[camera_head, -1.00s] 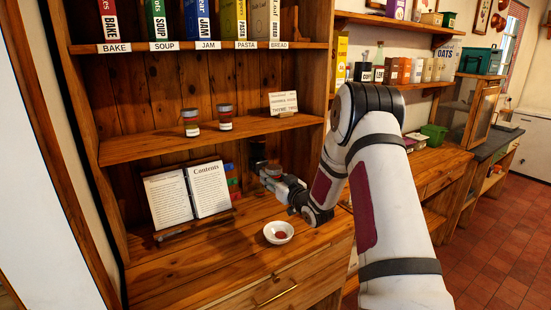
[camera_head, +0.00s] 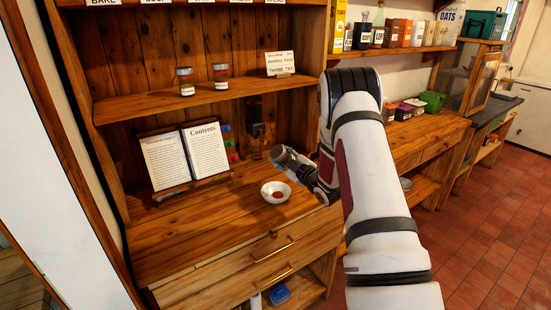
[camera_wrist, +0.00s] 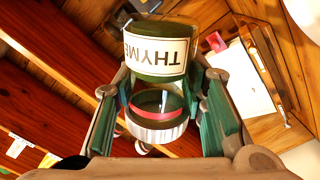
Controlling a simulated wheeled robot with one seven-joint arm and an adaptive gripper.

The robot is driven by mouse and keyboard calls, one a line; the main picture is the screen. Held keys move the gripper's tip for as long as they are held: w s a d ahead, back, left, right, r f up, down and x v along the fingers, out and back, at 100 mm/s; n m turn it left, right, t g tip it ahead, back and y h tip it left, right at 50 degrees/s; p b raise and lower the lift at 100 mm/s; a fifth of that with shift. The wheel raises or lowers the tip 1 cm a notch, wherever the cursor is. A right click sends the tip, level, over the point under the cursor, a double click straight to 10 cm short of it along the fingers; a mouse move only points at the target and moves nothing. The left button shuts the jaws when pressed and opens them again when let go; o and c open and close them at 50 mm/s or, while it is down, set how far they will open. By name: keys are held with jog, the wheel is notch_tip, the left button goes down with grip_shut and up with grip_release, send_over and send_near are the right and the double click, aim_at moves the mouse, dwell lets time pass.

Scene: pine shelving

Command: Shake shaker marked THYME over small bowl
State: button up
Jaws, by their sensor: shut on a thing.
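My gripper (camera_wrist: 160,92) is shut on a shaker (camera_wrist: 157,50), which has a white label reading THYME. In the wrist view the label is upside down; the shaker has dark green and glassy parts, a red band and a pale ribbed end. In the head view my gripper (camera_head: 295,163) holds the shaker (camera_head: 281,154) tilted, a short way above the small white bowl (camera_head: 265,193). The bowl stands on the wooden counter with something reddish inside. I cannot tell exactly whether the shaker is right over it.
An open book (camera_head: 186,158) on a stand is left of the bowl. Two jars (camera_head: 185,81) (camera_head: 220,76) and a recipe card (camera_head: 280,63) are on the shelf above. Small coloured blocks (camera_head: 229,143) stand behind. The counter's front left is clear.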

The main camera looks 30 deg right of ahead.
jog(key=n, duration=0.3)
jog(key=n+b, duration=0.1)
jog(key=shift+w+d+f+n, duration=0.15)
jog(key=shift+d+n, duration=0.1)
jog(key=shift+n, duration=0.05)
jog(key=n, duration=0.1)
jog(key=n+b, duration=0.1)
jog(key=n, duration=0.2)
jog(key=shift+d+n, duration=0.3)
jog(key=n, duration=0.4)
jog(key=shift+a+f, duration=0.15)
jog(key=n, duration=0.2)
jog(key=n+p, duration=0.1)
jog(key=n, duration=0.2)
jog(key=shift+a+f, duration=0.2)
jog(key=shift+a, duration=0.2)
jog(key=shift+c, duration=0.9)
grip_shut()
notch_tip(320, 180, down, 3)
jog(key=shift+f, duration=0.2)
